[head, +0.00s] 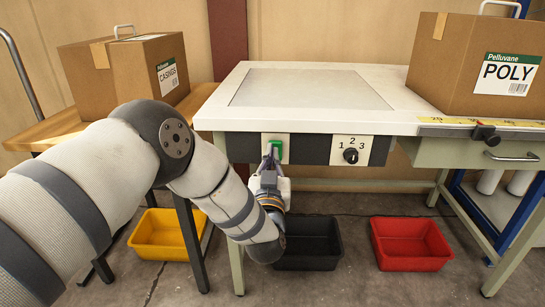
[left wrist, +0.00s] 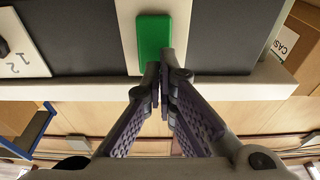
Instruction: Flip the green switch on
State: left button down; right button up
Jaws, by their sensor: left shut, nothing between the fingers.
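The green switch (head: 273,149) sits on a white plate on the dark front panel of the white table. My left gripper (head: 270,157) is right in front of it, fingers shut and empty, and its tips overlap the lower part of the switch in the head view. In the left wrist view the green switch (left wrist: 154,38) is at top centre, and the shut fingertips (left wrist: 161,68) lie at its lower right edge. I cannot tell whether they touch it, or which way the switch is set. My right gripper is in neither view.
A black dial (head: 350,155) marked 1, 2, 3 is right of the switch. Boxes labelled CASINGS (head: 112,78) and POLY (head: 468,70) stand left and right. Yellow (head: 160,252), black (head: 308,262) and red (head: 411,262) bins are on the floor.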

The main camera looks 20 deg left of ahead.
pick_arm(q)
jog(key=shift+w+r, duration=0.1)
jog(key=shift+w, duration=0.2)
